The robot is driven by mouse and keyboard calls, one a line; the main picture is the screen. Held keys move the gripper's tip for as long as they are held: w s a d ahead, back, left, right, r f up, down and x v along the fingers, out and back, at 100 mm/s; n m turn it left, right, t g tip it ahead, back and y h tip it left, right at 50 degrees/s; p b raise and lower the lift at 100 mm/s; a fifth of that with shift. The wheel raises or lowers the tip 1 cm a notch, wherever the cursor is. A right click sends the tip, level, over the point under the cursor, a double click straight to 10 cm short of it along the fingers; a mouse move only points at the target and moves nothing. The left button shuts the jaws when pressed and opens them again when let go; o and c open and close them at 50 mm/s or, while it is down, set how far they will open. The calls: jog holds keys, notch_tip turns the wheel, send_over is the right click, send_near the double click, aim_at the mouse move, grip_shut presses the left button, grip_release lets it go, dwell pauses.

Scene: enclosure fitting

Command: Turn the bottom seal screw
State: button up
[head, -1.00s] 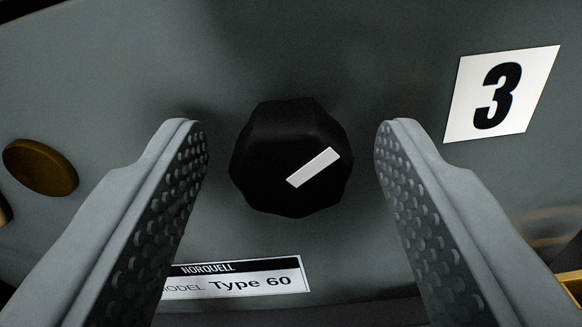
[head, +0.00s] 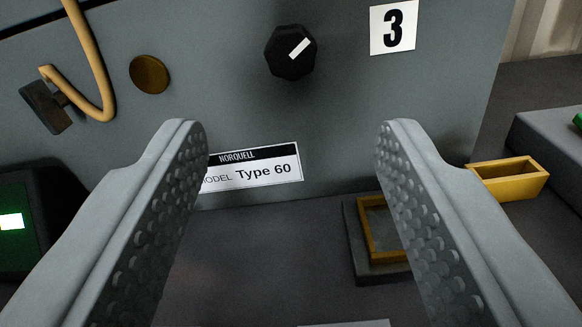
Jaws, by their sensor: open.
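A black faceted knob (head: 290,53) with a white pointer bar sits on the grey enclosure face in the upper middle of the head view. Its pointer slants up to the right. I see no part that is clearly marked as a seal screw. A round brass-coloured disc (head: 150,74) is on the same face, left of the knob. My gripper (head: 290,128) is open and empty, its two grey fingers wide apart. The fingers are back from the face, and the knob shows above and between their tips.
A tan cable (head: 90,55) with a dark plug hangs at left. A framed yellow tray (head: 378,228) and yellow box (head: 510,179) are at right. Bare dark surface (head: 250,260) lies below.

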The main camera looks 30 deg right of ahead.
jog(key=shift+v, duration=2.85)
jog(key=s+d+r+n+t+y, duration=0.2)
jog(key=r+y, duration=0.3)
jog(key=r, duration=0.6)
jog(key=s+d+r+n+t+y, duration=0.15)
jog(key=r+y, duration=0.25)
jog(key=r, duration=0.8)
jog(key=s+d+r+n, duration=0.2)
jog(key=s+r, duration=0.1)
jog(key=s, duration=0.3)
jog(key=s+d+r+n+y, duration=0.1)
jog(key=s+d+r, duration=0.1)
jog(key=s+r, duration=0.2)
jog(key=s+d+r+n, duration=0.2)
jog(key=s+r, duration=0.1)
jog(key=s, duration=0.7)
jog(key=shift+d+r+n+g+y, duration=0.15)
jog(key=shift+d+n+g+y, duration=0.15)
jog(key=shift+n+g, duration=0.05)
grip_shut()
